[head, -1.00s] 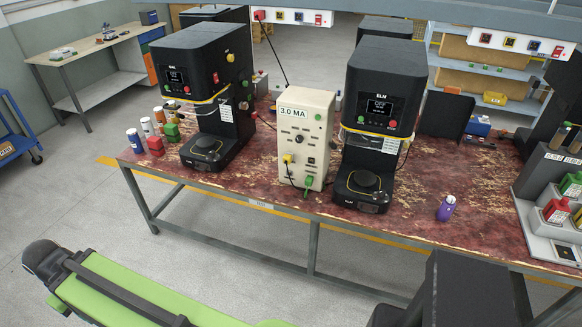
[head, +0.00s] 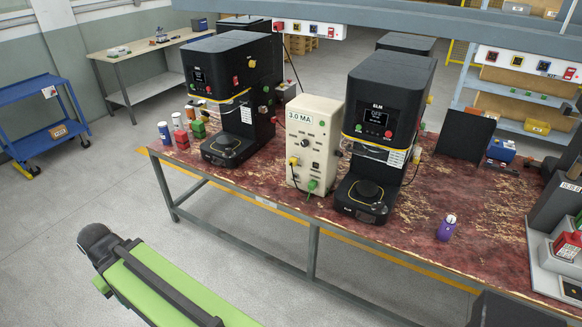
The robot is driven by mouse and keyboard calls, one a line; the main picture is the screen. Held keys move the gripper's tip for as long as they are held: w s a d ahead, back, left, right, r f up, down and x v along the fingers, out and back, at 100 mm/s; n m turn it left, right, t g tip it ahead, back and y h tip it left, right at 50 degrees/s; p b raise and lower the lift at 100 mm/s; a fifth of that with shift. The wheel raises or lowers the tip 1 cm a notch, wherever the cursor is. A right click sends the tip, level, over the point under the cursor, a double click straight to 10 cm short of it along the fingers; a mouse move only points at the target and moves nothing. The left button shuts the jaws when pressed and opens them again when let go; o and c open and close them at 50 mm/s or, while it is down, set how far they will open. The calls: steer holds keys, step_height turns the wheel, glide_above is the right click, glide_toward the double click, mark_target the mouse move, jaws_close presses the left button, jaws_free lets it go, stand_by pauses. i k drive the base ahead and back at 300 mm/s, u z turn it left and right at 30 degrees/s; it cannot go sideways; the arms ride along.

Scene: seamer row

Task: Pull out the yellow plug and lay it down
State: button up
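The yellow plug (head: 293,160) is small and sits on the front of the cream box (head: 311,112) marked "3.0 MA", seated in the box's left side of the panel. A dark cable appears to run down from it. A green plug (head: 312,186) sits lower on the same front. The box stands on the bench between two black machines. My green arm link shows at the lower left, in front of the bench and well apart from the plug. My gripper is not visible.
The left black machine (head: 229,88) and right black machine (head: 388,119) flank the box closely. A purple bottle (head: 446,227) stands on the red worn bench top (head: 408,238), with bare surface around it. A blue cart (head: 36,88) stands at far left. Floor before the bench is open.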

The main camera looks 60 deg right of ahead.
mark_target(293, 161)
steer(key=z, duration=0.15)
steer(key=i, duration=0.95)
steer(key=u, duration=0.1)
